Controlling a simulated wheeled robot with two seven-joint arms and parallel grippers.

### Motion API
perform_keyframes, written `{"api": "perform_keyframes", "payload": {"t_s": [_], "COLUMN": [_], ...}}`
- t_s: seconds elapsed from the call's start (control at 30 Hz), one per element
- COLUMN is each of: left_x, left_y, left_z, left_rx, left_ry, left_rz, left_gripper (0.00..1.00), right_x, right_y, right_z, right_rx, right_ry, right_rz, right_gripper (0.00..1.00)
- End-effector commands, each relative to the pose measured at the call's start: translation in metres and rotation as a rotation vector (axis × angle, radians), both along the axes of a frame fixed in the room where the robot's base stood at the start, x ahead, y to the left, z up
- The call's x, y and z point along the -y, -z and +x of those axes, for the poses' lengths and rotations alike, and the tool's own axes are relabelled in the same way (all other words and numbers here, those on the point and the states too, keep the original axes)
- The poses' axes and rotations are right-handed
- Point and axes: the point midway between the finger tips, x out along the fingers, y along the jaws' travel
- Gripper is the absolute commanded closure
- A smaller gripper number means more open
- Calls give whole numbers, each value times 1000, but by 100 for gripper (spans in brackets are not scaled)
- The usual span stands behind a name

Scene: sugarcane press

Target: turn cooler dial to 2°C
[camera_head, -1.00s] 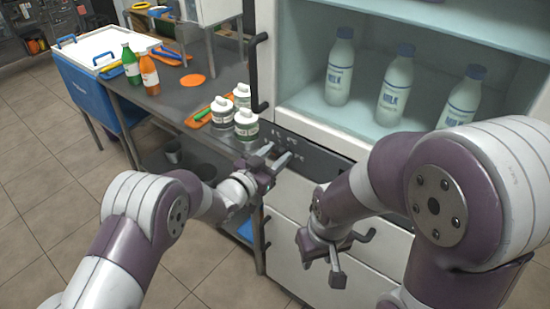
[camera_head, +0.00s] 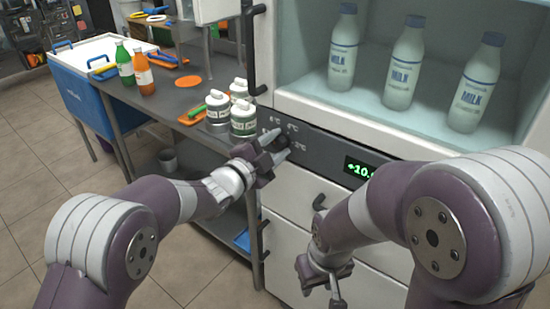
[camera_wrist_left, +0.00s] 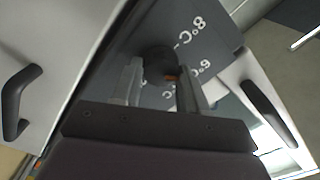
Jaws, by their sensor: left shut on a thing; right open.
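The cooler's dark control panel (camera_head: 320,146) runs below the glass compartment. Its dial (camera_wrist_left: 158,64) is a dark round knob with a small orange mark, seen in the left wrist view among white temperature markings. My left gripper (camera_head: 278,147) is at the panel, shut on the dial with a finger on each side; it also shows in the left wrist view (camera_wrist_left: 160,85). The green display (camera_head: 360,168) starts with "+10", and my right arm is close to its right end. My right gripper (camera_head: 322,286) is open and empty, low in front of the white drawers.
Several milk bottles (camera_head: 406,64) stand inside the cooler. Lidded jars (camera_head: 243,119) stand on the metal table (camera_head: 180,98) just left of the panel. A black door handle (camera_head: 250,50) and drawer handles are near my left gripper.

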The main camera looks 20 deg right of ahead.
Motion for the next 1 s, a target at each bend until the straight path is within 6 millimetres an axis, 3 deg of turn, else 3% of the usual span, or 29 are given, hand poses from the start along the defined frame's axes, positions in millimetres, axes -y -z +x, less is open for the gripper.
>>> {"api": "perform_keyframes", "payload": {"t_s": [0.03, 0.1, 1.0], "left_x": [0, 0, 0], "left_y": [8, 8, 10], "left_z": [0, 0, 0], "left_rx": [33, 84, 759], "left_ry": [1, -1, -2], "left_rz": [25, 65, 591], "left_gripper": [88, 88, 88], "right_x": [0, 0, 0], "right_y": [15, 24, 145], "right_z": [0, 0, 0], "right_rx": [0, 0, 0], "right_ry": [0, 0, 0], "right_rz": [0, 0, 0], "right_gripper": [60, 60, 60]}}
